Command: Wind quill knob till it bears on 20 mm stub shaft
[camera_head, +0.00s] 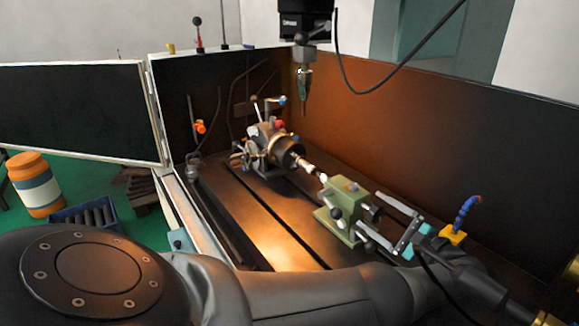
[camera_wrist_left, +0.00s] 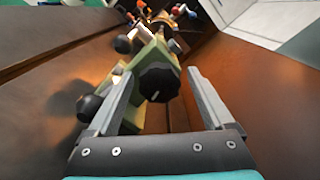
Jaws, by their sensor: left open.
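The green tailstock (camera_head: 338,222) stands on the table, its black quill knob (camera_head: 374,213) on its right side. My left gripper (camera_head: 367,208) reaches it from the right with its fingers open. In the left wrist view the knob (camera_wrist_left: 158,82) shows between the two open fingers (camera_wrist_left: 158,74), with a visible gap on each side. A pale stub shaft (camera_head: 307,166) sticks out of the indexing chuck (camera_head: 280,147) toward the tailstock. The tailstock's tip is close to the shaft's end; I cannot tell whether they touch. My right gripper is not in view.
A blue coolant hose on a yellow block (camera_head: 453,238) stands right of my gripper. A spindle with a tool (camera_head: 304,85) hangs above. Brown enclosure walls (camera_head: 430,135) bound the table. Black lever balls (camera_wrist_left: 89,107) lie left of the knob. Slotted table is bare at front left.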

